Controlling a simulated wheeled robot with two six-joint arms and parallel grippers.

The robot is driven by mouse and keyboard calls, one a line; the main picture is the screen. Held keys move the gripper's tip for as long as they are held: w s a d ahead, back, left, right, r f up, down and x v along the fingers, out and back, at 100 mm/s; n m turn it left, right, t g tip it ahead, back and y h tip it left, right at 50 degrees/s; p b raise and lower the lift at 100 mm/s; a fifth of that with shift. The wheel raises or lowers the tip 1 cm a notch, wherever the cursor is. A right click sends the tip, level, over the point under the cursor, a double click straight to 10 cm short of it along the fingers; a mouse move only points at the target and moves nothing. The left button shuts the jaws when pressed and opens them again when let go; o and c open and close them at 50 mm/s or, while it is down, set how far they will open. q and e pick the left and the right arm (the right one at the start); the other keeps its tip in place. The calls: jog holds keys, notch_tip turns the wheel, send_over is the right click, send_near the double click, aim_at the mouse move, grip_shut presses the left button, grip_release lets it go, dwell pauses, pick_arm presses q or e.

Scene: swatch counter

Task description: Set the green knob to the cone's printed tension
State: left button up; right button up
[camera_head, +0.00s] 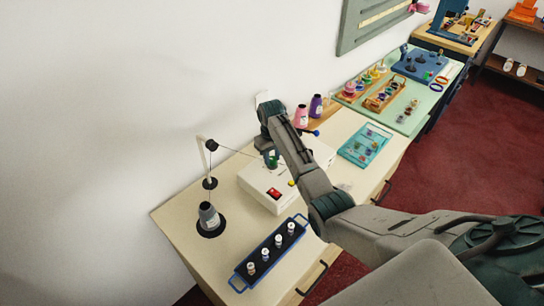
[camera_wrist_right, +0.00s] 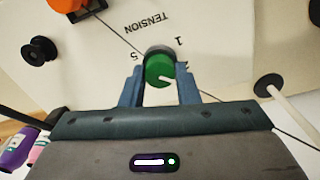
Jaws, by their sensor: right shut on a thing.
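The green knob (camera_wrist_right: 158,68) sits on a white machine box (camera_head: 259,191). My right gripper (camera_wrist_right: 159,84) is shut on the knob, one blue finger on each side. The knob's white mark points to the right in the wrist view. "TENSION", a 5 and a 1 are printed around it; another digit is partly hidden by the right finger. In the head view my right gripper (camera_head: 271,160) is over the box's back part. A grey cone (camera_head: 209,216) stands upright on a black disc left of the box; its print is too small to read. My left gripper is not in view.
The box has a red switch (camera_head: 274,194). A thread stand (camera_head: 208,165) rises behind the cone. A blue tray (camera_head: 268,254) with several small spools lies in front. Purple (camera_head: 316,106) and pink (camera_head: 302,116) cones stand behind my arm, and a teal tray (camera_head: 366,145) lies right.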

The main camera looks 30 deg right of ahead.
jog(key=shift+r+n, duration=0.1)
jog(key=shift+n, duration=0.9)
jog(key=o, duration=0.7)
jog(key=shift+o, duration=1.3)
jog(key=shift+s, duration=0.15)
